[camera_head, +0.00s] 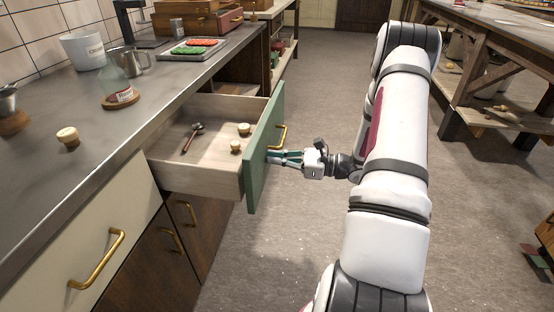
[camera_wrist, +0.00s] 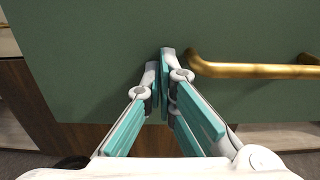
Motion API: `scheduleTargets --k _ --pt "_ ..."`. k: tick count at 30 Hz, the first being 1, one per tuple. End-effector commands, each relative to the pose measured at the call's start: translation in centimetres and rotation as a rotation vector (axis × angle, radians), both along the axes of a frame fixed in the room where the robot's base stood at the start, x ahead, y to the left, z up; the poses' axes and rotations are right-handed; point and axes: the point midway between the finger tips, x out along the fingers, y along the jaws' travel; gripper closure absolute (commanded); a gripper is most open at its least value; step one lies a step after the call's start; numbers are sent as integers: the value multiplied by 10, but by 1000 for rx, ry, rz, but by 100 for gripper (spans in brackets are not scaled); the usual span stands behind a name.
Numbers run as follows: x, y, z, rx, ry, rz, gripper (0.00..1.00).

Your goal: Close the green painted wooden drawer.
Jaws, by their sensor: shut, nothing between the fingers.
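The green painted drawer (camera_head: 265,150) stands well open from the counter, its front facing right. Inside its pale wooden box lie a dark spoon-like utensil (camera_head: 192,137) and two small cream-and-brown knobs (camera_head: 240,137). A brass handle (camera_head: 282,137) is on the green front. My gripper (camera_head: 272,157) is shut and empty, its fingertips at the outer face of the green front, just below the handle in the head view. In the wrist view the gripper (camera_wrist: 160,65) points at the green front (camera_wrist: 90,50), with the brass handle (camera_wrist: 255,70) just to its right. I cannot tell whether the tips touch the front.
The metal counter (camera_head: 75,170) holds a glass jar (camera_head: 122,85), a metal pitcher (camera_head: 131,62), a white pot (camera_head: 82,51) and a tray (camera_head: 192,49). A cream drawer (camera_head: 90,240) below is closed. A wooden workbench (camera_head: 490,80) stands at right. The floor between is clear.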

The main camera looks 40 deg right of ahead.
Motion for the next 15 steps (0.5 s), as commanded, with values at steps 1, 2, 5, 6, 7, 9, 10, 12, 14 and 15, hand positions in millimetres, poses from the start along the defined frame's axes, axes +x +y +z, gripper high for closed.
scheduleTargets --k 1,2,5,6,7,9,10,12,14,15 --pt "2 2 0 1 -1 1 100" --pt "3 3 0 1 -1 2 100" --pt "11 9 0 1 0 2 100" --pt "15 13 0 1 0 2 100" --pt "19 16 0 1 0 3 100" --pt "30 25 0 1 0 4 100" --pt "35 29 0 1 0 5 100" --pt "48 40 0 3 0 6 100" --pt "61 49 0 3 0 5 100" --pt "70 57 0 3 0 6 100"
